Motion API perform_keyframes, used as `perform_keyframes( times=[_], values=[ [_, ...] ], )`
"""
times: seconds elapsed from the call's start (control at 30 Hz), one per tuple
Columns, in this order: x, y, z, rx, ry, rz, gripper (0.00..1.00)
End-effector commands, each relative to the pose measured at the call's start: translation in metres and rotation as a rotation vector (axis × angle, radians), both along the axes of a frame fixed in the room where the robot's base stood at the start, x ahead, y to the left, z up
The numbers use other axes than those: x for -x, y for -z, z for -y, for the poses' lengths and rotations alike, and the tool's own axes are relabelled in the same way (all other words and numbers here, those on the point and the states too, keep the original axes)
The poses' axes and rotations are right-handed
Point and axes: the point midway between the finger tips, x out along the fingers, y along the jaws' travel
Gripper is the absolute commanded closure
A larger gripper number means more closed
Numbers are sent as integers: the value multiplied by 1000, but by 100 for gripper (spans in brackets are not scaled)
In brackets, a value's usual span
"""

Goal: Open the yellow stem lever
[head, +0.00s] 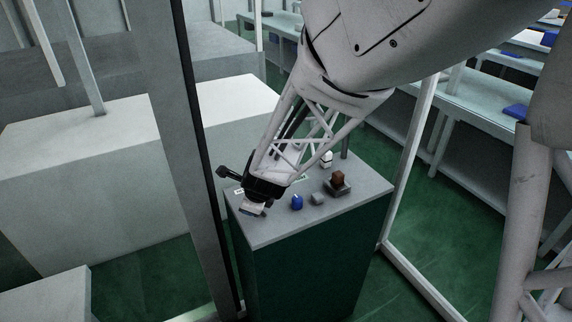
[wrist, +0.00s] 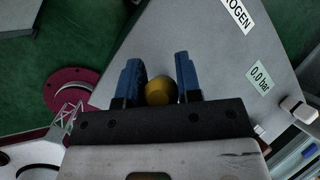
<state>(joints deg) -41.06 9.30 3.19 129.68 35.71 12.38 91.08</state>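A rounded yellow part (wrist: 160,92), which looks like the end of the yellow stem lever, shows between the two blue fingers of my gripper (wrist: 161,75) in the wrist view. The fingers stand apart, with the yellow part filling most of the gap near their base. I cannot tell whether either finger touches it. The rest of the lever is hidden behind the gripper body. In the head view my gripper (head: 254,208) is low over the left front corner of the grey cabinet top (head: 285,226). The lever cannot be made out there.
On the cabinet top stand a blue item (head: 297,201), a small grey item (head: 317,198), a brown block (head: 338,178) in a dish and a white item (head: 326,159). A "0.0 bar" label (wrist: 259,78) lies right of the fingers. A frame post (head: 205,170) stands close left.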

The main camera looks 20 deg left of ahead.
Motion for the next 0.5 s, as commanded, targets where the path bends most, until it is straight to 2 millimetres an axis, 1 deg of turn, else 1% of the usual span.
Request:
perform_keyframes(
  times=[0.03, 0.1, 0.2, 0.5],
  values=[
    [0, 0, 0, 0, 0, 0, 76],
    [0, 0, 0, 0, 0, 0, 86],
    [0, 0, 0, 0, 0, 0, 100],
    [0, 0, 0, -1, 0, -1, 100]
  ],
)
